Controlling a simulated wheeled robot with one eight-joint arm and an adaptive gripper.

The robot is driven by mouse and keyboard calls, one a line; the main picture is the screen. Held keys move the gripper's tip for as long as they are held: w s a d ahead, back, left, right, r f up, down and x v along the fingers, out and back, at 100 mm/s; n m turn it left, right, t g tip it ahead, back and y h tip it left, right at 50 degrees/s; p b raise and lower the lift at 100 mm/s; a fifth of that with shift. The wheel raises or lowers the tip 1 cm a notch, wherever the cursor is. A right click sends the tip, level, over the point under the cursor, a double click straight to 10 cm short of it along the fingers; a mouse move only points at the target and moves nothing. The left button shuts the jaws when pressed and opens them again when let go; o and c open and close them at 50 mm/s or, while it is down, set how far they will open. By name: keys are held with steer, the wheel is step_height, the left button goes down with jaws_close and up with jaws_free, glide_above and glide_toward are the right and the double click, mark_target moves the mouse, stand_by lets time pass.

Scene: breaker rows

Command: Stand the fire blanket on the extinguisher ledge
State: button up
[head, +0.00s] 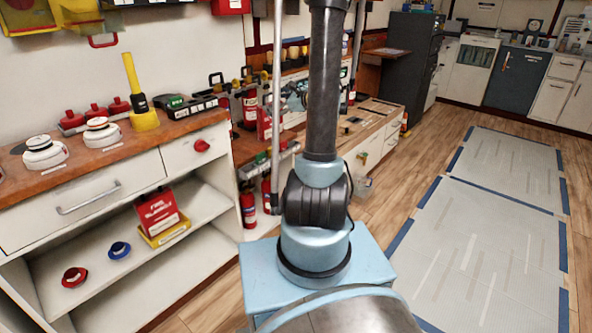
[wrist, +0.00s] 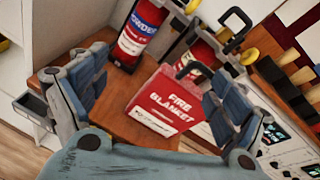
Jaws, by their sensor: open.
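The fire blanket (wrist: 165,100) is a red box with white lettering and a dark handle on top. In the wrist view it appears to stand on the wooden extinguisher ledge (wrist: 122,124), in front of the extinguishers. My gripper (wrist: 154,65) is open, with one blue-grey finger on each side of the box. Gaps show between fingers and box, though contact on the right is hard to tell. In the head view the fire blanket (head: 265,122) is a partly hidden red shape beside an extinguisher, left of my arm. My gripper (head: 295,96) is mostly hidden behind the arm there.
A powder extinguisher (wrist: 140,32) and another red extinguisher (wrist: 203,50) stand behind the box. In the head view, a similar red lettered case (head: 158,211) sits in a yellow holder on the lower left shelf.

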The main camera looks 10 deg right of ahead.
steer(key=s+a+f+n+g+h, duration=0.15)
steer(key=s+a+n+g, duration=0.35)
steer(key=s, duration=0.6)
steer(key=s+a+n+g+h, duration=0.1)
steer(key=s+a+n+h, duration=0.15)
steer(key=s+n, duration=0.65)
steer(key=s+d+f+n+g+h, duration=0.1)
steer(key=s+d+f+n+h, duration=0.1)
steer(key=s, duration=0.5)
steer(key=s+d+f+n+g+h, duration=0.1)
steer(key=s+d+f+n+h, duration=0.1)
steer(key=s+n, duration=0.2)
steer(key=s+d+f+n+g+h, duration=0.1)
steer(key=s+d+f+n+h, duration=0.1)
steer(key=s, duration=0.8)
steer(key=shift+s+d+f+n, duration=0.15)
steer(key=shift+s+f+n, duration=0.15)
steer(key=shift+f+n, duration=0.3)
steer(key=shift+r, duration=0.1)
